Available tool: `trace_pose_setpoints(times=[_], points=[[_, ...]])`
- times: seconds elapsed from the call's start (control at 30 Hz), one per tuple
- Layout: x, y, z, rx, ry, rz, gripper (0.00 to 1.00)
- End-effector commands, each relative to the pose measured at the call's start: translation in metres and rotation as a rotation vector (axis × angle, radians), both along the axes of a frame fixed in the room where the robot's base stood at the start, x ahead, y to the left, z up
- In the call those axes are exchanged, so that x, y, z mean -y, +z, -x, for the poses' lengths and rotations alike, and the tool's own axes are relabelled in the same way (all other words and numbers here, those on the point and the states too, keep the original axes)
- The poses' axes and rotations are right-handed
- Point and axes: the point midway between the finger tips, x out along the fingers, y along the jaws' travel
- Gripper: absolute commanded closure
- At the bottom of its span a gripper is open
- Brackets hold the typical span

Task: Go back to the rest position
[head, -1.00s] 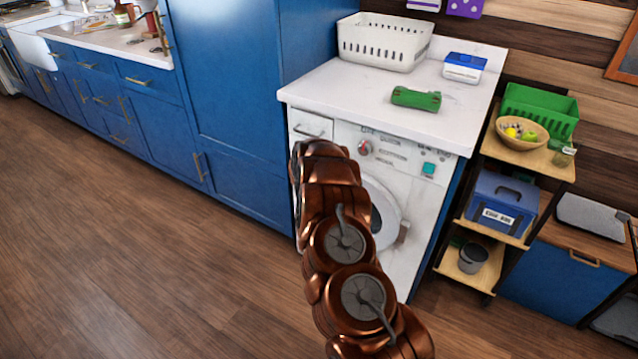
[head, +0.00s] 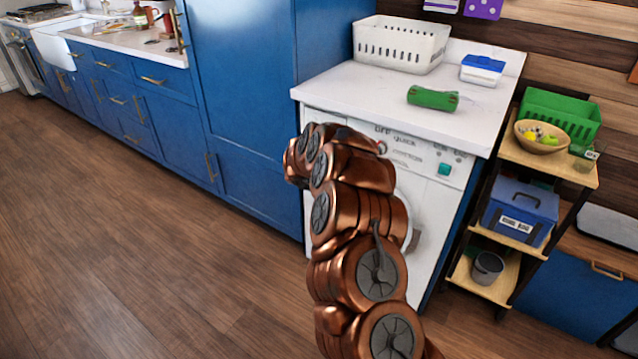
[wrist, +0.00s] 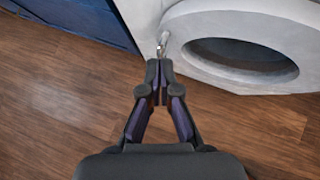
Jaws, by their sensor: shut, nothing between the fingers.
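My gripper (wrist: 158,75) shows in the wrist view, with its two fingertips together and nothing between them. It points at the lower front of the white washing machine (wrist: 140,20), near the round door (wrist: 250,50). Wooden floor lies below it. In the head view my copper-coloured arm rises in front of the washing machine (head: 437,195) and bends to the left at the top. The gripper itself is hidden there behind the arm. The arm covers much of the machine's front and door.
The white counter (head: 330,85) holds a white basket (head: 400,50), a green object (head: 433,98) and a blue-lidded tub (head: 482,70). A shelf cart (head: 515,155) with a wooden bowl (head: 542,146) and blue box (head: 520,212) stands right. Blue cabinets (head: 245,110) stand left. Floor (head: 130,240) is clear at left.

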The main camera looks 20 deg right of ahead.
Motion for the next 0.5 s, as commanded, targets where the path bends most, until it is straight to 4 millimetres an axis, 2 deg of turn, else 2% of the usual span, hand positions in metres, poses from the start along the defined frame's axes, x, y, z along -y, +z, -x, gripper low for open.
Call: trace_pose_setpoints(times=[0.23,0.5], points=[[-0.012,0.015,0.008,0.001,-0.003,0.001,1.00],[-0.017,0.020,0.011,0.000,-0.001,0.001,1.00]])
